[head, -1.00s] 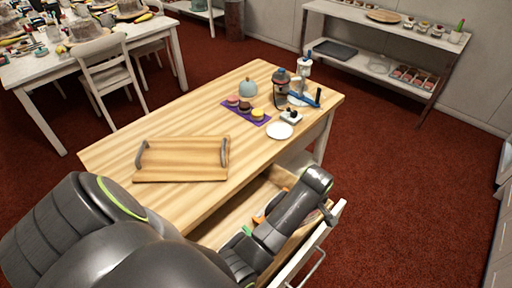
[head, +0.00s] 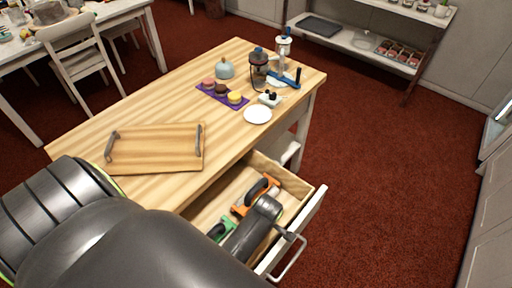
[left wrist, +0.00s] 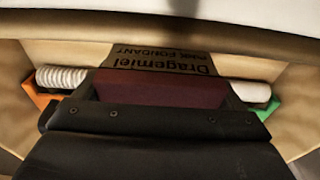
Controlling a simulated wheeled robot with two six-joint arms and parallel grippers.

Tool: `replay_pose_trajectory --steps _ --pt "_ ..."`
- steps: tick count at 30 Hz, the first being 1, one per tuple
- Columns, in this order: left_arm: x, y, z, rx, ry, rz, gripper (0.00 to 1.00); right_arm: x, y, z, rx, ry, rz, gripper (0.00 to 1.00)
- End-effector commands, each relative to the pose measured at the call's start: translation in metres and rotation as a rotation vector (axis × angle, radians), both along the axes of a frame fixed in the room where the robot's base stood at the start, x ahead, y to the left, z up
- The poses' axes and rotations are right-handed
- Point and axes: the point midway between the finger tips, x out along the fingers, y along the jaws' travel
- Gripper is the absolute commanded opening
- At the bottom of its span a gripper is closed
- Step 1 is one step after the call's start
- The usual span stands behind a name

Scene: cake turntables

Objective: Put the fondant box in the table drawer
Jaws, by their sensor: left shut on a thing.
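The fondant box (left wrist: 160,92), dark red with a printed dark label face, is between the fingers of my left gripper (left wrist: 165,88) in the left wrist view. The gripper is shut on it. The wrist view shows pale drawer walls around the box, but I cannot tell whether the box touches the drawer floor. My right gripper is in neither view.
On the tabletop (head: 150,105) are a wooden tray (head: 160,150), a purple mat with small cakes (head: 235,97), a white plate (head: 258,115) and a blue-based stand.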

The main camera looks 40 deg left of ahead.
Motion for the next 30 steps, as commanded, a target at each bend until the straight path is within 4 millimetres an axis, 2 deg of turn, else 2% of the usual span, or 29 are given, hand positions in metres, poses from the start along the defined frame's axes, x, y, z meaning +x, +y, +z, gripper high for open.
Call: replay_pose_trajectory --steps 9,22,23,25,30 --pt "0.001 0.001 -0.037 0.001 0.001 -0.002 0.56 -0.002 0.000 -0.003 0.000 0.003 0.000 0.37" --pt "0.000 0.000 -0.044 0.000 -0.001 -0.001 0.56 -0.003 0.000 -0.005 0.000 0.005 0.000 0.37" --pt "0.000 0.000 -0.045 0.000 0.000 -0.001 0.92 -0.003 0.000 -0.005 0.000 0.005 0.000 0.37" --pt "0.000 0.000 -0.044 0.000 0.000 -0.001 1.00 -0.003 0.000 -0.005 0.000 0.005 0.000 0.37" --pt "0.000 0.000 -0.044 0.000 0.000 -0.001 1.00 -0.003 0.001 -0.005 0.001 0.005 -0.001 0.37"
